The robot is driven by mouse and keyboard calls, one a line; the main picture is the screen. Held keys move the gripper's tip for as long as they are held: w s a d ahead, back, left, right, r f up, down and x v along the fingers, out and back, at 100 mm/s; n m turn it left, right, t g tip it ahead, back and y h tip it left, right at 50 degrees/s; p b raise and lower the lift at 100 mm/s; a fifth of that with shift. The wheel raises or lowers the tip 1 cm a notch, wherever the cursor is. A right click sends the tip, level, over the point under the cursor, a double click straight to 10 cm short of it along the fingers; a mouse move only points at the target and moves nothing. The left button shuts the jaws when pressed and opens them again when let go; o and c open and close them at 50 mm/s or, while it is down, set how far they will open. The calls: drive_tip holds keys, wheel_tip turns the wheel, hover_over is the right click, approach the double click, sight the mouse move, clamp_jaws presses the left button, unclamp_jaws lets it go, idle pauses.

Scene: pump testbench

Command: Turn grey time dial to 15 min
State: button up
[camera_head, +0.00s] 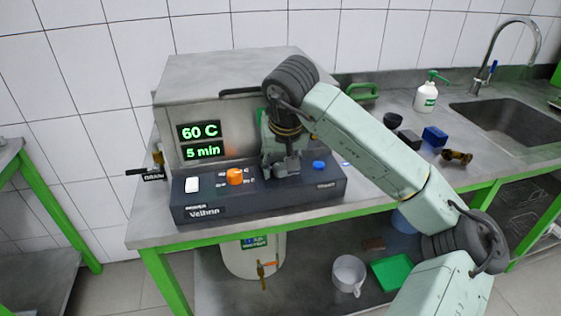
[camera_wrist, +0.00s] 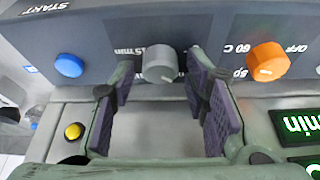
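The grey time dial (camera_wrist: 158,67) sits on the dark control panel in the wrist view, beside a printed "15 min" mark. My gripper (camera_wrist: 161,85) is open, with one finger on each side of the dial and a visible gap to it. In the head view my gripper (camera_head: 281,170) is low over the panel and hides the grey dial. The display (camera_head: 200,142) reads "60 C" and "5 min". I cannot clearly tell where the dial's pointer stands.
An orange dial (camera_head: 235,177) and a white switch (camera_head: 192,185) are left of my gripper in the head view; a blue button (camera_head: 319,165) is to its right. A yellow knob (camera_wrist: 74,131) shows in the wrist view. The sink (camera_head: 505,115) is far right.

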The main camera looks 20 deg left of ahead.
clamp_jaws()
idle(0.3)
drive_tip(key=shift+f+m+b, duration=0.1)
drive_tip(key=shift+m+b, duration=0.2)
drive_tip(key=shift+b, duration=0.1)
drive_tip(key=shift+m+t+h+b, duration=0.3)
drive_tip(key=shift+m+h+b, duration=0.1)
drive_tip(key=shift+m+b, duration=0.55)
drive_tip(key=shift+m+h+b, duration=0.3)
drive_tip(key=shift+m+b, duration=0.35)
drive_tip(key=shift+m, duration=0.2)
drive_tip(key=m+h+b, duration=0.1)
drive_tip(key=m, duration=0.2)
drive_tip(key=shift+a, duration=0.15)
drive_tip(key=shift+a+m+h, duration=0.1)
drive_tip(key=shift+m+h, duration=0.7)
drive_tip(key=shift+m, duration=0.9)
